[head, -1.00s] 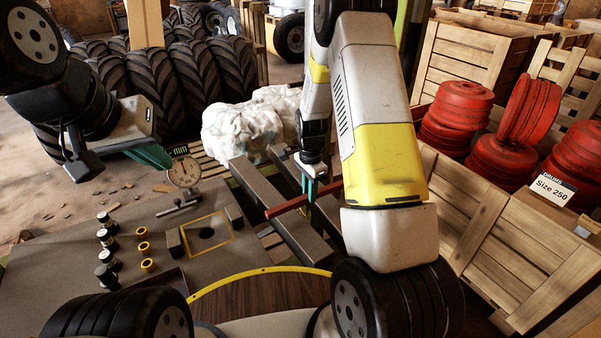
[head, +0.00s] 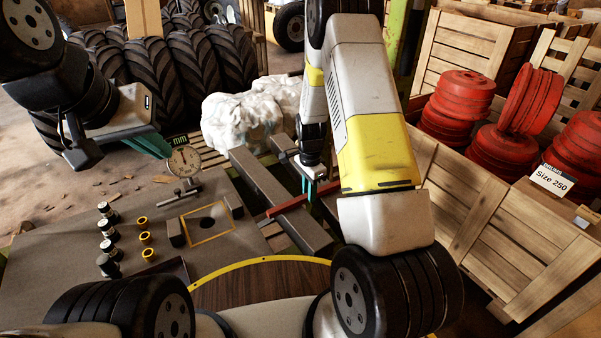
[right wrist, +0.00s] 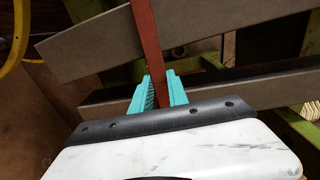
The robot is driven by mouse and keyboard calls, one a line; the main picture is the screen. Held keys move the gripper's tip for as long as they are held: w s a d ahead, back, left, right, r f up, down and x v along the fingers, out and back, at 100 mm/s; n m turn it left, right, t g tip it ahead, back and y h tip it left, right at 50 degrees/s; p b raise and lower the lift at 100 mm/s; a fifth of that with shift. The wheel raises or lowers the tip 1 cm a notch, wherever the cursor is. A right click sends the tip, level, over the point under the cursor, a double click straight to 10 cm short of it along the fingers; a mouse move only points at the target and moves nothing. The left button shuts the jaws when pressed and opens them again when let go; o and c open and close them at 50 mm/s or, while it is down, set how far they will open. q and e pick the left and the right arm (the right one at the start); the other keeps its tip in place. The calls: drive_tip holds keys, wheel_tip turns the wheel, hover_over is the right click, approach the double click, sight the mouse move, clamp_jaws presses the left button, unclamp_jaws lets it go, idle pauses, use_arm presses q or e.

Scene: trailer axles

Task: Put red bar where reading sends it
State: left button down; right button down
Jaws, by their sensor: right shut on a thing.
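The red bar (head: 289,206) lies across the two grey rails (head: 262,187) in the head view. My right gripper (head: 310,190) is shut on the red bar, its teal fingers on either side of it. In the right wrist view the red bar (right wrist: 149,40) runs up from between the teal fingers (right wrist: 160,92) and across the rails. A dial gauge marked mm (head: 184,160) stands at the bench's back edge; its reading is too small to tell. My left gripper (head: 158,146) is beside the gauge, its teal fingers partly seen and their gap unclear.
The bench (head: 90,240) carries several black and yellow-ringed plugs (head: 145,237) and a yellow-outlined square with a dark hole (head: 209,222). A white wrapped bundle (head: 240,120) lies behind.

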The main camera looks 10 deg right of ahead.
drive_tip(key=shift+r, duration=0.1)
drive_tip(key=c, duration=1.2)
unclamp_jaws()
drive_tip(key=shift+r, duration=4.1)
drive_tip(key=s+a+r+n+t+y, duration=0.1)
drive_tip(key=s+r+n, duration=0.25)
drive_tip(key=r, duration=0.65)
drive_tip(key=s+r+n+t+y, duration=0.1)
drive_tip(key=s+r+n+t, duration=0.2)
drive_tip(key=r, duration=0.6)
drive_tip(key=s+r+n+t, duration=0.1)
drive_tip(key=s+r+n, duration=0.3)
drive_tip(key=s, duration=0.5)
drive_tip(key=s+a+r+n+t, duration=0.1)
drive_tip(key=s+r+n, duration=0.3)
drive_tip(key=s+r, duration=0.2)
drive_tip(key=s, duration=0.2)
drive_tip(key=shift+s+r, duration=0.2)
drive_tip(key=shift+s, duration=0.2)
